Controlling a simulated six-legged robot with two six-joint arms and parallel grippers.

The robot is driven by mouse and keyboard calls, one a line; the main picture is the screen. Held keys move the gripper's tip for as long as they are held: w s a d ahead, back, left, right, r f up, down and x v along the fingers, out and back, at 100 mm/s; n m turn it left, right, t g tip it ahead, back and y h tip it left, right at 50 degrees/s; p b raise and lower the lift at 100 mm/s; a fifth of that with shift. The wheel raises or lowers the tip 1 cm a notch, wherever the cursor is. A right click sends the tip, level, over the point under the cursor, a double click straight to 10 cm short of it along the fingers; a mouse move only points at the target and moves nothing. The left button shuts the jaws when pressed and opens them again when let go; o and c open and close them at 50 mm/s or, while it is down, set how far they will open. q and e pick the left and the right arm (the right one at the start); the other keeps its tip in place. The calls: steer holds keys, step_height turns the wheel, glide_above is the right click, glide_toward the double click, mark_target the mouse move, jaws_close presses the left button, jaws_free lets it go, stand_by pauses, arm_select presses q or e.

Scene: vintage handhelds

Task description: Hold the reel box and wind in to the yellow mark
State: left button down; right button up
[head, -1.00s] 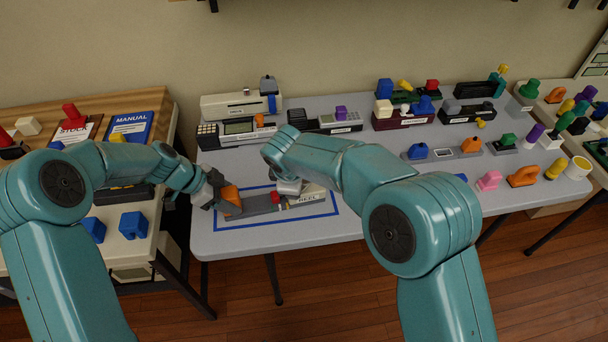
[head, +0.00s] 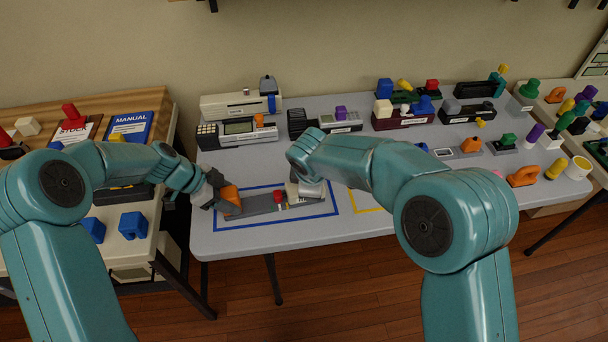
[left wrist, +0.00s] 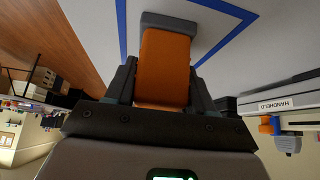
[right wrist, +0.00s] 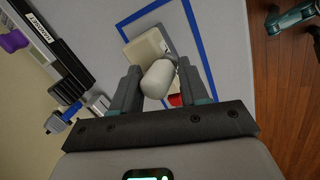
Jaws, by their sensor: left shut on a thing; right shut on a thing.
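The reel box (head: 255,207) is a long grey body lying inside a blue outline on the table. An orange block (head: 229,196) stands at its left end, and a small red block (head: 278,196) near its middle. My left gripper (left wrist: 163,70) is shut on the orange block (left wrist: 163,60). My right gripper (right wrist: 158,72) is shut on a pale rounded knob (right wrist: 160,80) over the cream right end of the box (right wrist: 147,46). My right arm hides part of that end in the head view. A yellow line (head: 366,210) shows on the table right of the blue outline.
Handheld devices, including a white one (head: 238,106), stand along the back of the table. An orange handle (head: 523,177) and a white ring (head: 578,168) are at the right. A side table with a blue manual (head: 130,126) stands at the left. The front strip is clear.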

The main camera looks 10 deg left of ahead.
arm_select(q)
steer(key=shift+f, duration=0.1)
arm_select(e)
steer(key=shift+d+f, duration=0.2)
steer(key=shift+f, duration=0.1)
steer(key=shift+w+d+r, duration=0.1)
steer(key=shift+w+d, duration=0.55)
steer(key=shift+w, duration=0.4)
steer(key=shift+w, duration=1.15)
arm_select(q)
steer(key=shift+s, duration=0.1)
arm_select(e)
steer(key=shift+w+r, duration=0.1)
steer(key=shift+o, duration=0.3)
steer(key=shift+w+a, duration=0.1)
steer(key=shift+w, duration=0.25)
arm_select(q)
steer(key=shift+d+f, duration=0.1)
arm_select(e)
steer(key=o, duration=0.6)
steer(key=shift+o, duration=0.2)
step_height(320, 180, up, 7)
